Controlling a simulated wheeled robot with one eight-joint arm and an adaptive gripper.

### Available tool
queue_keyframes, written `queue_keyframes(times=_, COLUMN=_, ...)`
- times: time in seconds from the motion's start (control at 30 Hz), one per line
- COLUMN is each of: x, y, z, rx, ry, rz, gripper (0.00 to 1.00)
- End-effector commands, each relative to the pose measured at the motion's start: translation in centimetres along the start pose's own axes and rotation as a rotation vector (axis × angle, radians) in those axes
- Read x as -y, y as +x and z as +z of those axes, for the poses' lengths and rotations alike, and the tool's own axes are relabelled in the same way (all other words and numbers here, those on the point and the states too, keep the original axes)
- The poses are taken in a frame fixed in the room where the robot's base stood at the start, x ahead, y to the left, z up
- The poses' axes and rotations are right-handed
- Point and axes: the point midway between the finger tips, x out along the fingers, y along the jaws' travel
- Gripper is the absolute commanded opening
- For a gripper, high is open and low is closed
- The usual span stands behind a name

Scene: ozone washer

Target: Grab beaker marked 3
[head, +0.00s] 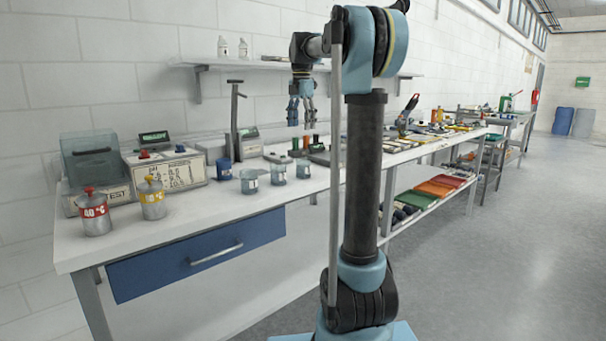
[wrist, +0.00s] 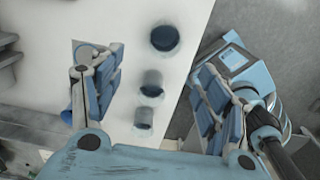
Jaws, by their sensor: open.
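Three clear glass beakers stand in a row near the front edge of the white bench in the head view: a left one (head: 249,181), a middle one (head: 278,175) and a right one (head: 303,168). They carry pale labels whose marks are too small to read, so I cannot tell which is marked 3. My gripper (head: 301,112) points down, open and empty, above the bench near the right beaker. In the wrist view the three beakers, one larger (wrist: 165,39) and two smaller (wrist: 151,91) (wrist: 144,121), show from above between my spread fingers.
The white bench (head: 190,225) is clear in front of the beakers. Behind them stand a post stand (head: 235,120), a blue container (head: 224,169) and small bottles (head: 294,147). Red-topped (head: 95,212) and yellow-topped (head: 152,198) canisters stand at left. A shelf (head: 270,65) runs above.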

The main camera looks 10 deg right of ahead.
Motion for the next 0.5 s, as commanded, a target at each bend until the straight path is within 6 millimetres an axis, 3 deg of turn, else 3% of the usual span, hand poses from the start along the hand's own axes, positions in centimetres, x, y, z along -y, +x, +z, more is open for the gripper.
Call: queue_keyframes(times=0.5, x=0.1, y=9.0, z=0.0, rx=0.0, ry=0.003, rz=0.0, gripper=0.69)
